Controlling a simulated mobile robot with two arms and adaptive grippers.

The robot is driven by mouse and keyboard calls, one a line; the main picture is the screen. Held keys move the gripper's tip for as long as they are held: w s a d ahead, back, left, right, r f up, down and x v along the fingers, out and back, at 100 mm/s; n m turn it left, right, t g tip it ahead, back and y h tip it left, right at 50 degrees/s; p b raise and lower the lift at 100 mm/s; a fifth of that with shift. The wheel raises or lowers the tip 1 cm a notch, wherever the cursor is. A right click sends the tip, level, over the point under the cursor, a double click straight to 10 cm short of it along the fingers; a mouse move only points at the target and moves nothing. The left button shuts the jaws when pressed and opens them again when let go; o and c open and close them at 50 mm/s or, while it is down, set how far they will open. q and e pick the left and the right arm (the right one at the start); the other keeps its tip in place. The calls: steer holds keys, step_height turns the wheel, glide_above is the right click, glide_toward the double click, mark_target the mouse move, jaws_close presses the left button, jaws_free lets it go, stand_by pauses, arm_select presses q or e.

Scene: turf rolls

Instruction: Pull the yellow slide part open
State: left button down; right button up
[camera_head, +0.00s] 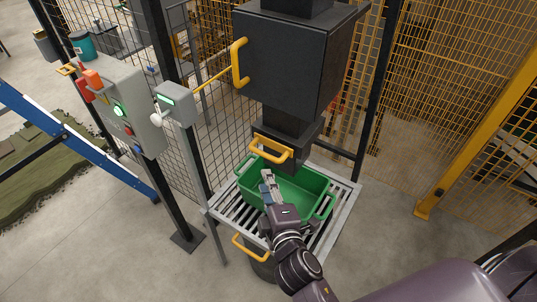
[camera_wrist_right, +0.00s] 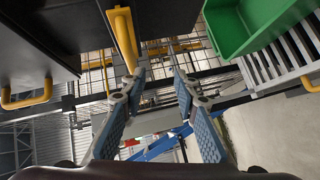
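The yellow slide part shows as a yellow loop handle (camera_head: 270,150) on the front of a small black outlet under a large black hopper. My right gripper (camera_head: 267,178) is just below and in front of it in the head view, over the green crate. In the right wrist view a yellow bar (camera_wrist_right: 124,38), apparently this handle, is close to the left fingertip, not between the fingers. My right gripper (camera_wrist_right: 158,76) is open and empty there, its blue-padded fingers apart. Whether a finger touches the handle I cannot tell. My left gripper is not in view.
A green crate (camera_head: 318,186) sits on a grey slatted stand (camera_head: 222,212) under the outlet. The black hopper (camera_head: 285,60) has another yellow handle (camera_head: 239,63). A grey control box (camera_head: 128,110) stands left. Yellow mesh fencing (camera_head: 430,90) closes the back. Open floor lies at lower left.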

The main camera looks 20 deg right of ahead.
mark_target(265, 157)
steer(key=shift+t+h, duration=0.3)
steer(key=w+r, duration=0.1)
steer(key=w, duration=0.1)
steer(key=w+d+r+p, duration=0.1)
steer(key=w, duration=0.2)
steer(key=w+d+r+p, duration=0.1)
steer(key=w, duration=0.1)
steer(key=shift+w, duration=0.35)
jaws_close()
